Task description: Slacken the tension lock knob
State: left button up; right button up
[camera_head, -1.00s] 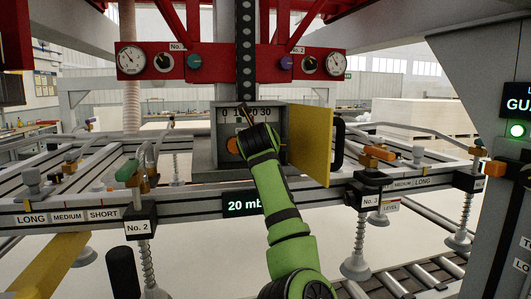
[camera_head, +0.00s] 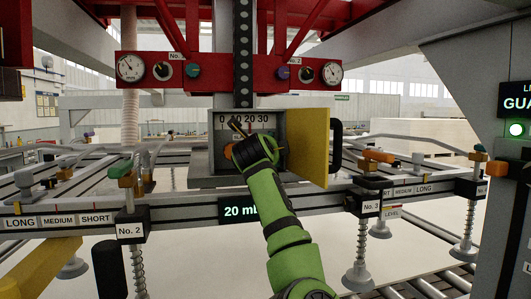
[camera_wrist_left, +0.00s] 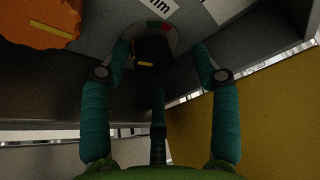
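The open box (camera_head: 198,155) under the column holds a number scale (camera_head: 252,118) and an orange knob (camera_head: 229,151). My left gripper (camera_head: 262,150) reaches into this box and hides much of its inside. A red and green ring shows behind that knob. The fingers look apart from the knob; contact is unclear. The orange knob shows at the upper left there (camera_wrist_left: 40,22). No readable label says which is the tension lock knob. My right gripper is out of view.
A yellow door (camera_head: 308,148) with a black handle stands open right of the box. Below is a display (camera_head: 240,210) reading 20 mb. The red panel (camera_head: 225,65) with gauges is above. Rails and suction cups (camera_head: 356,277) spread across the frame.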

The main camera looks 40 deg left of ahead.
pick_arm(q)
jog(key=shift+s+a, duration=0.1)
jog(key=shift+s+a, duration=0.1)
jog(key=shift+s, duration=0.05)
jog(key=shift+s+r, duration=0.1)
jog(key=shift+s, duration=0.15)
jog(key=v, duration=1.1)
jog(key=shift+d, duration=0.4)
jog(key=shift+a, duration=0.1)
